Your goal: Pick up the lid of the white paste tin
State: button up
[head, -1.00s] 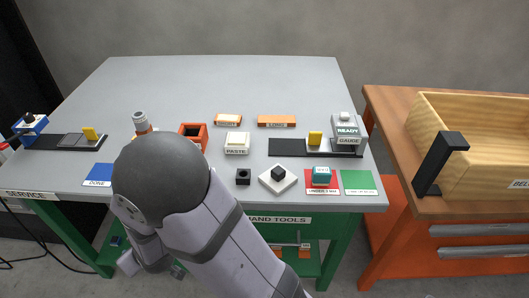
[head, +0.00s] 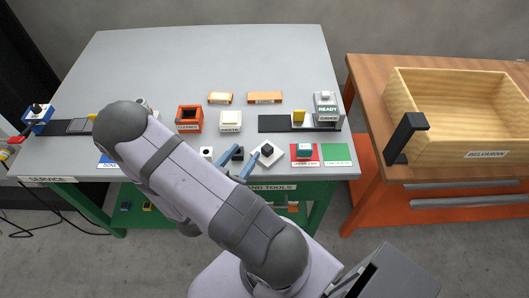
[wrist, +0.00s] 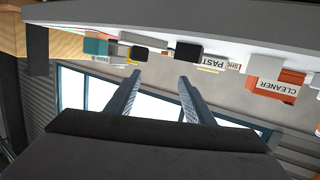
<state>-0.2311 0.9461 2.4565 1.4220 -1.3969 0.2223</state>
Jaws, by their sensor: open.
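The white paste tin (head: 230,122) stands mid-table in the head view, its label facing front; its top looks pale. It also shows upside down in the wrist view (wrist: 211,60). A white square plate with a black knob (head: 267,151) lies flat and turned in front of the tin, to its right; it looks like the lid. Its knob shows dark in the wrist view (wrist: 138,53). My gripper (head: 249,152) is open and empty, low over the front edge. Its blue fingers (wrist: 159,77) point at the space around the plate and a black block (head: 237,153); contact cannot be told.
A small white block (head: 207,153) lies left of the fingers. The orange cleaner tin (head: 189,120) stands left of the paste tin. A teal block (head: 305,150) is on the red pad, right of the plate.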

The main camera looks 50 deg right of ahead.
aim_at(266, 149)
jog(key=s, duration=0.1)
jog(key=s+d+m+g, duration=0.1)
jog(key=s+f+m+g, duration=0.1)
jog(key=shift+s+d+h, duration=0.35)
jog(key=shift+h, duration=0.05)
jog(key=shift+x, duration=1.05)
jog(key=shift+w+d, duration=0.1)
jog(key=shift+d, duration=0.05)
jog(key=shift+w+p+x, duration=0.2)
jog(key=shift+p+x, duration=0.9)
jog(key=shift+x, duration=1.35)
jog(key=shift+f, duration=0.15)
jog(key=shift+c, duration=0.3)
jog(key=c, duration=1.1)
